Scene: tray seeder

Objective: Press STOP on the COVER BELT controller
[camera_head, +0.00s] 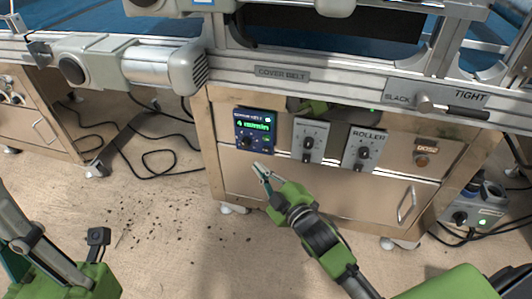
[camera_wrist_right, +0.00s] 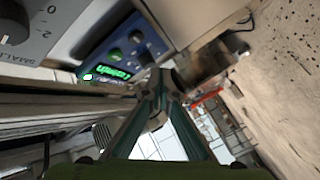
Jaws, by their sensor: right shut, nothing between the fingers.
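The COVER BELT controller (camera_head: 255,143) is a dark blue panel on the steel cabinet front, with a lit green display (camera_head: 254,126) and small controls below it. It also shows tilted in the right wrist view (camera_wrist_right: 100,62), with its display (camera_wrist_right: 108,73), a green button (camera_wrist_right: 137,36) and dark round controls. No STOP lettering is readable. My right gripper (camera_head: 260,169) is shut and empty, its tips just below the controller. In the wrist view its closed tips (camera_wrist_right: 161,76) are near the panel's edge; contact cannot be told. My left arm is at the lower left; its fingertips are not clear.
Grey dial boxes (camera_head: 310,141) and ROLLER (camera_head: 365,149) stand right of the controller, then a DOSE button (camera_head: 422,160). The conveyor rail with a COVER BELT plate (camera_head: 282,74) and a motor (camera_head: 150,64) overhangs above. Cables and dark crumbs lie on the floor.

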